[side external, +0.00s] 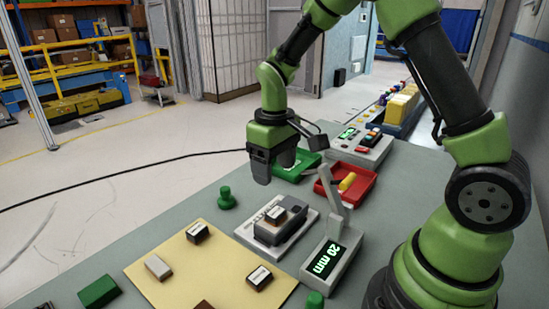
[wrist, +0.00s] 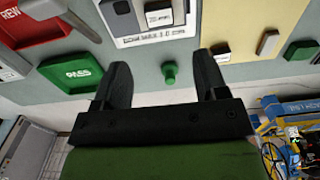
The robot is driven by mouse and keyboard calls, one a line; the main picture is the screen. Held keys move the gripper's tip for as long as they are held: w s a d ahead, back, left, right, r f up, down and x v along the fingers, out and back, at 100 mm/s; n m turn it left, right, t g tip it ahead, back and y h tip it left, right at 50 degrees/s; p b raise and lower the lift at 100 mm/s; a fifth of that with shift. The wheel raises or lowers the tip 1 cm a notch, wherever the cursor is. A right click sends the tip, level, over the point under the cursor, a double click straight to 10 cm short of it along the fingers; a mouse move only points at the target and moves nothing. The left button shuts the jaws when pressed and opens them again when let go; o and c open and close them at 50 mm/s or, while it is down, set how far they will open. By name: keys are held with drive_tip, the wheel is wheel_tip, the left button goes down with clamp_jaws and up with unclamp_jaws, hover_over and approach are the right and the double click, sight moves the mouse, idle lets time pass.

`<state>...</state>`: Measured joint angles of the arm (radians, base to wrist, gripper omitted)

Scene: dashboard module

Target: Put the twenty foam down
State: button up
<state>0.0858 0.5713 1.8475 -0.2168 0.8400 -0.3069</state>
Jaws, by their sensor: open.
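My gripper (side external: 274,170) is open and empty, raised above the table behind the gauge. Its two dark fingers are spread in the wrist view (wrist: 161,65), with nothing between them but a green knob (wrist: 169,73) on the table below. A small dark block with a pale label (side external: 275,215), perhaps the twenty foam, sits at the grey measuring fixture (side external: 248,234). It also shows at the top of the wrist view (wrist: 160,17), cut off by the frame. Its label is too small to read. The display (side external: 326,262) beside it reads 20 mm.
A green PASS tray (side external: 309,160) and a red tray (side external: 362,187) with a yellow item stand behind the fixture. A yellow mat (side external: 205,265) in front holds several small blocks. A grey post (side external: 330,187) rises near the fixture. A green knob (side external: 227,198) stands left.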

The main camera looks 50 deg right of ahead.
drive_tip(key=s+a+r+m+t, duration=0.1)
drive_tip(key=s+a+r+t, duration=0.1)
drive_tip(key=s+r, duration=0.35)
drive_tip(key=s+a+r+m+t, duration=0.1)
drive_tip(key=s+r+t, duration=0.1)
drive_tip(key=r, duration=0.6)
drive_tip(key=s+a+r+m+t+y, duration=0.2)
drive_tip(key=s+t, duration=0.1)
drive_tip(key=s, duration=0.6)
drive_tip(key=shift+s+a+r, duration=0.15)
drive_tip(key=shift+a+r, duration=0.05)
